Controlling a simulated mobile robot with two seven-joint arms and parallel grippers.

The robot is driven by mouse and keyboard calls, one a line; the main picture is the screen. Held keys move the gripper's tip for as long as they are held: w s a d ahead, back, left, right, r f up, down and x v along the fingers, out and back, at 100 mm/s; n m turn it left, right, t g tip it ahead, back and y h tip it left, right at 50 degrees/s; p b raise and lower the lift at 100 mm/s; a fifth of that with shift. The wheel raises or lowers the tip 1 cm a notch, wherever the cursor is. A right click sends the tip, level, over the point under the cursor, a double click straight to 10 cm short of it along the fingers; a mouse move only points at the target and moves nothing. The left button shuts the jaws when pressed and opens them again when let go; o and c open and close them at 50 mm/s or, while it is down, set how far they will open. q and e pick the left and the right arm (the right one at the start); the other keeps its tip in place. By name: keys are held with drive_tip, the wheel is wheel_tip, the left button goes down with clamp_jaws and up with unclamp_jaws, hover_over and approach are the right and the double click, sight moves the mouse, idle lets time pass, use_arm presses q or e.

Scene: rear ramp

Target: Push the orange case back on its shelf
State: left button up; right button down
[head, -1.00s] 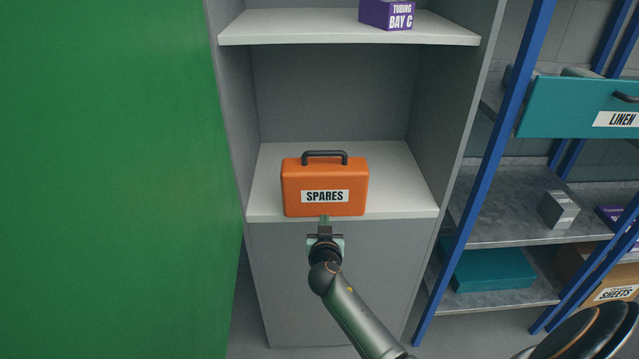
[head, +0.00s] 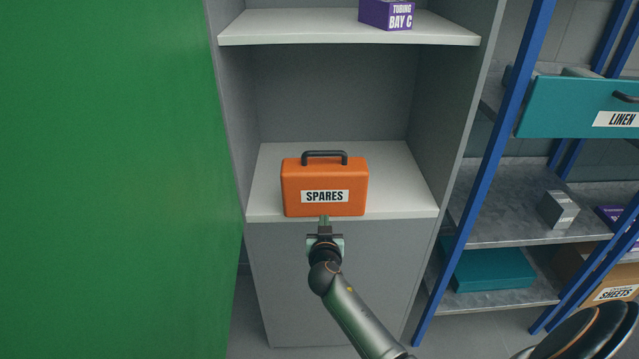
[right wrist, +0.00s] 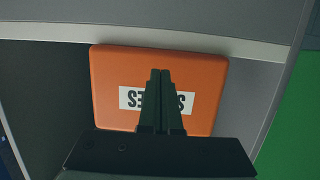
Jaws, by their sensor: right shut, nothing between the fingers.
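The orange case (head: 325,178), with a black handle on top and a white SPARES label, stands upright at the front edge of the middle shelf (head: 400,190). Bare shelf shows behind it and to its right. My right gripper (head: 325,219) is shut and empty at the lower middle of the case's front face. In the right wrist view its closed fingers (right wrist: 161,76) lie across the label of the case (right wrist: 205,75). I cannot tell whether the fingertips touch the case. My left gripper is not in view.
Grey side walls of the cabinet (head: 440,110) flank the shelf. A purple box (head: 386,14) stands on the shelf above. A green panel (head: 110,180) fills the left. A blue-framed rack (head: 490,170) with a teal LINEN drawer (head: 575,107) stands at the right.

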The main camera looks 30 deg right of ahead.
sight(324, 209)
drive_tip(key=shift+w+d, duration=0.1)
idle(0.5)
drive_tip(key=shift+w+d+b, duration=0.65)
drive_tip(key=shift+w+d, duration=0.05)
drive_tip(key=shift+w, duration=0.3)
drive_tip(key=shift+w+d+b, duration=0.65)
drive_tip(key=shift+w, duration=0.35)
drive_tip(key=shift+r+b+x, duration=0.2)
drive_tip(key=shift+b+x, duration=0.35)
drive_tip(key=shift+x, duration=0.25)
drive_tip(key=shift+r+b+x, duration=0.2)
drive_tip(key=shift+b+x, duration=0.3)
drive_tip(key=shift+x, duration=0.25)
drive_tip(key=shift+w+d+f, duration=0.1)
drive_tip(key=shift+w+d, duration=0.2)
drive_tip(key=shift+w, duration=0.15)
drive_tip(key=shift+w+d+b, duration=0.35)
drive_tip(key=shift+w+b, duration=0.15)
drive_tip(key=shift+b, duration=0.2)
drive_tip(key=shift+w+d+b, duration=0.2)
drive_tip(key=shift+w+b, duration=0.1)
drive_tip(key=shift+w+d+b, duration=0.3)
drive_tip(key=shift+w+b, duration=0.25)
drive_tip(key=shift+w+d+b, duration=0.3)
drive_tip(key=shift+w+b, duration=0.1)
drive_tip(key=shift+b, duration=0.05)
